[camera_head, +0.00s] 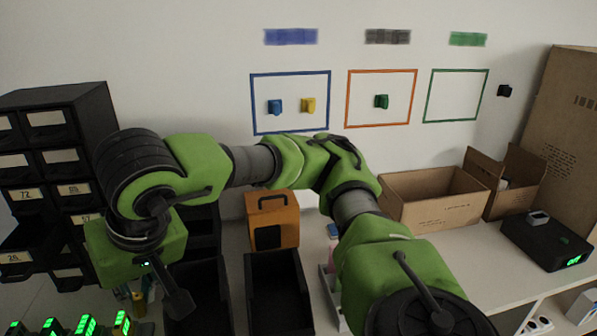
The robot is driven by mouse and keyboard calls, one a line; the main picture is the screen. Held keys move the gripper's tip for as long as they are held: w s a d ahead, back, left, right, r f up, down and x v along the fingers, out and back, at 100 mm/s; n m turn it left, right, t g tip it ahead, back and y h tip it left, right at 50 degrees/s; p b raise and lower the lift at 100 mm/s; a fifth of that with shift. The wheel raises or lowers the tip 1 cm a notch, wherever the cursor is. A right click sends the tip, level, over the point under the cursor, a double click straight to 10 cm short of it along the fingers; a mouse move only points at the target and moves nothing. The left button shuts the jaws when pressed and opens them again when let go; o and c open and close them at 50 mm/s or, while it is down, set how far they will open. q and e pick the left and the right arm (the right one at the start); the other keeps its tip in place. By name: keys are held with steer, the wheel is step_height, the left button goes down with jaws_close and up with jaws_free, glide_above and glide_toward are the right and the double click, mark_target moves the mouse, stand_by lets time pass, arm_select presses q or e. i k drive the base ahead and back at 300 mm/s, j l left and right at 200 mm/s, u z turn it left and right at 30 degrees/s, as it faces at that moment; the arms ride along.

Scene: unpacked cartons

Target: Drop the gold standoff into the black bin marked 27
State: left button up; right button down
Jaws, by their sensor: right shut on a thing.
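My right arm reaches across from the lower right, and its right gripper (164,294) points down at the left, in front of the black drawer unit. It is shut on a small gold piece, the gold standoff (138,304), which shows at the fingers' lower left; the gripper hides part of the grip. The black drawer unit (60,98) has labelled bins. Labels 72 and 26 can be read; the bin marked 26 (14,258) stands out at the lower left. I cannot make out a label 27; my arm covers part of the unit. My left gripper is out of view.
Black open bins (278,290) stand on the white table (490,248) below an orange case (272,222). Open cardboard boxes (432,194) and a black device (548,240) are at the right. Green-lit units (86,325) line the bottom left.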

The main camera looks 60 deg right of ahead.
mark_target(286, 307)
steer(key=k+j+z, duration=0.1)
steer(key=z, duration=1.35)
